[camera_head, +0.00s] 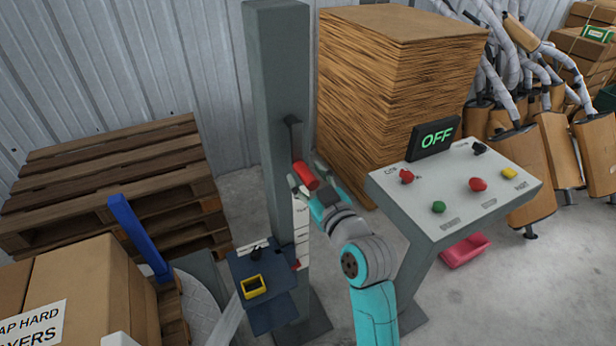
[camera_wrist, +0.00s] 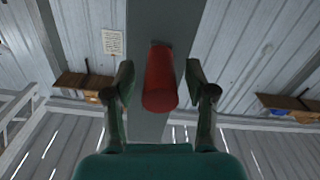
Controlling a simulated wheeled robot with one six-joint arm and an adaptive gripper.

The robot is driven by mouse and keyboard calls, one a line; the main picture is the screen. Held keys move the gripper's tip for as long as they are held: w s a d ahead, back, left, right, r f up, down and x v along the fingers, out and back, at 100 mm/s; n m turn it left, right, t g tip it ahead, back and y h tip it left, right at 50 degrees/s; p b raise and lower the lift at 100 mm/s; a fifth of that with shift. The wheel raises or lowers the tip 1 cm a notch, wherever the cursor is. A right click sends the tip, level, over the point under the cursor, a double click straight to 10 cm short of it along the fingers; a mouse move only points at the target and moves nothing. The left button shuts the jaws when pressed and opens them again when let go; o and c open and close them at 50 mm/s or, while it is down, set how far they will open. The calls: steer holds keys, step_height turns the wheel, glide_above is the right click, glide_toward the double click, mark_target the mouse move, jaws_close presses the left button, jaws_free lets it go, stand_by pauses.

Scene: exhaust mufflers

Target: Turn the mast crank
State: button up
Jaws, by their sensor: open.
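The mast (camera_head: 272,95) is a tall grey-green column standing upright in the middle of the head view. Its crank has a dark arm (camera_head: 291,135) and a red cylindrical handle (camera_head: 306,175) that sticks out toward me. In the wrist view the red handle (camera_wrist: 159,85) lies between the two fingers of my gripper (camera_wrist: 160,80). The fingers are open, with a visible gap on each side of the handle. The mast (camera_wrist: 162,22) is behind the handle there. In the head view my gripper (camera_head: 309,181) is around the handle and partly hidden by it.
A control panel (camera_head: 455,190) reading OFF stands to the right. A wood stack (camera_head: 390,90) is behind, pallets (camera_head: 120,180) and a carton (camera_head: 85,290) at left.

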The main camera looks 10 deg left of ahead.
jaws_close()
steer(key=shift+s+a, duration=0.1)
steer(key=shift+a, duration=0.05)
steer(key=s+a+r+m, duration=0.5)
steer(key=a+r+m, duration=0.2)
steer(key=m, duration=0.9)
steer(key=shift+a+r, duration=0.25)
steer(key=shift+r, duration=1)
